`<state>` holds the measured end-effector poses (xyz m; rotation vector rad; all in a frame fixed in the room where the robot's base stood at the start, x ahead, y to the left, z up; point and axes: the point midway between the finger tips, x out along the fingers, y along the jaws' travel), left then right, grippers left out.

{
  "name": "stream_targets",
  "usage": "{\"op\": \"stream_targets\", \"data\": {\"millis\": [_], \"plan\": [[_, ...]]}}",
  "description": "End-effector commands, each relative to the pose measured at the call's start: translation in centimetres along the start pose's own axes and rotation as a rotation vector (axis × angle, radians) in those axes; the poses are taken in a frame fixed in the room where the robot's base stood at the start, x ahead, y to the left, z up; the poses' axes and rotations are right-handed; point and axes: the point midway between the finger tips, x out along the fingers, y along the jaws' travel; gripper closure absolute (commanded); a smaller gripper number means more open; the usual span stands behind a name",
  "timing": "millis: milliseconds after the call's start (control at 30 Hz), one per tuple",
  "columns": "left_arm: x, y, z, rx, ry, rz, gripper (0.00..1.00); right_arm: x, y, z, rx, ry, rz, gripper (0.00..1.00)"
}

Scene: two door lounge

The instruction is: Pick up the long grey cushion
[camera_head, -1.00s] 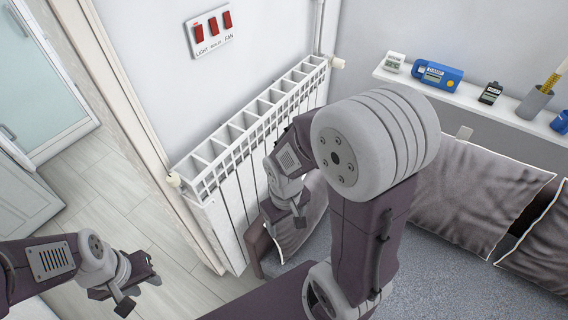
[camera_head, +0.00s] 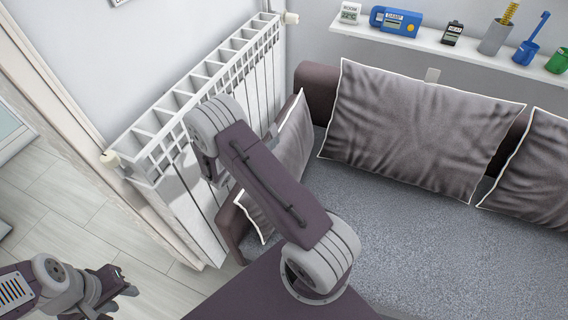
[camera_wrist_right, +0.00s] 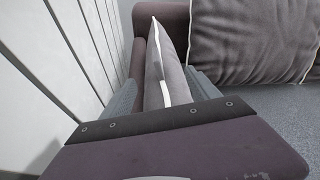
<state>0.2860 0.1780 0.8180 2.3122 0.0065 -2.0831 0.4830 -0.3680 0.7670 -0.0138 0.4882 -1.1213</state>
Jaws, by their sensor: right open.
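A grey cushion with white piping (camera_head: 292,142) leans on the sofa's left arm, by the radiator. My right forearm covers part of it in the head view. In the right wrist view this cushion (camera_wrist_right: 165,75) is seen edge-on between the two fingers of my right gripper (camera_wrist_right: 162,82), which is open. I cannot tell whether the fingers touch it. A wider grey cushion (camera_head: 415,125) rests against the sofa back; it also shows in the right wrist view (camera_wrist_right: 255,35). My left gripper (camera_head: 120,287) is low at the left, over the floor, open and empty.
A white radiator (camera_head: 185,110) stands close left of the sofa arm (camera_head: 232,225). Another grey cushion (camera_head: 540,165) is at the right. A wall shelf (camera_head: 450,45) holds small devices and cups. The sofa seat (camera_head: 410,240) is clear.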

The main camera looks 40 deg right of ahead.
Motion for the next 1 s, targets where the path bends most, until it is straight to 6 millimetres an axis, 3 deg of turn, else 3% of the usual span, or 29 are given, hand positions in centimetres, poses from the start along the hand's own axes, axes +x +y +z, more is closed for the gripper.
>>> {"op": "stream_targets", "data": {"millis": [167, 433, 700, 767, 967, 1000], "plan": [[0.1, 0.0, 0.0, 0.0, 0.0, 0.0, 0.64, 0.8, 0.0, -0.1, 0.001, 0.001, 0.0, 0.3], [0.7, 0.0, 0.1, 0.0, 0.0, 0.0, 0.64, 5.2, 0.1, -0.5, 0.002, 0.002, -0.003, 0.3], [0.7, 0.0, 0.1, 0.0, 0.0, 0.0, 0.64, 5.8, 0.1, -0.4, 0.001, 0.002, 0.001, 0.3], [0.7, 0.0, 0.1, 0.0, 0.0, 0.0, 0.64, 5.7, 0.1, -0.4, 0.002, 0.002, 0.0, 0.44], [0.7, 0.0, 0.1, 0.0, 0.0, 0.0, 0.64, 5.7, 0.1, -0.4, 0.002, 0.002, 0.0, 1.0], [0.7, 0.0, 0.1, 0.0, 0.0, 0.0, 0.64, 5.7, 0.1, -0.4, 0.002, 0.002, 0.0, 1.0]]}}
